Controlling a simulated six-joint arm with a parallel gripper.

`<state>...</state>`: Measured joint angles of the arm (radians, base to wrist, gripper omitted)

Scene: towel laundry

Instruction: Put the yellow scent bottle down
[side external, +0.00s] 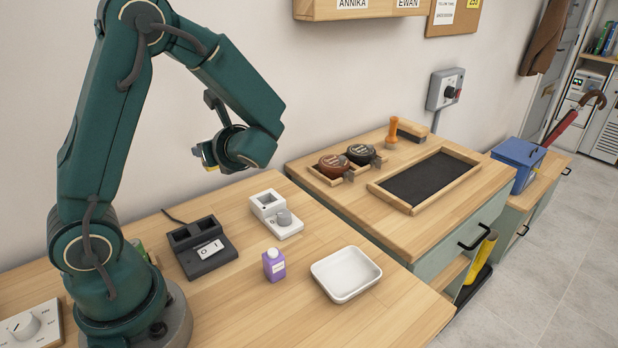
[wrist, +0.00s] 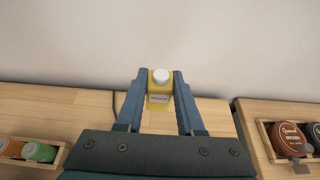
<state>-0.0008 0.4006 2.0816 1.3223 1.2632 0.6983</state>
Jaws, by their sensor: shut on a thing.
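The yellow scent bottle (wrist: 158,98) has a white cap and a pale label. In the wrist view it is held between the two blue fingers of my gripper (wrist: 160,84), which is shut on it. Most of the bottle is hidden there by my wrist.
On the wooden bench (side external: 312,229) stand a black two-slot device (side external: 190,262), a white device with a grey knob (side external: 266,200), a purple bottle (side external: 273,264) and an empty white tray (side external: 346,272). A second cabinet (side external: 440,226) carries tins and a dark framed mat.

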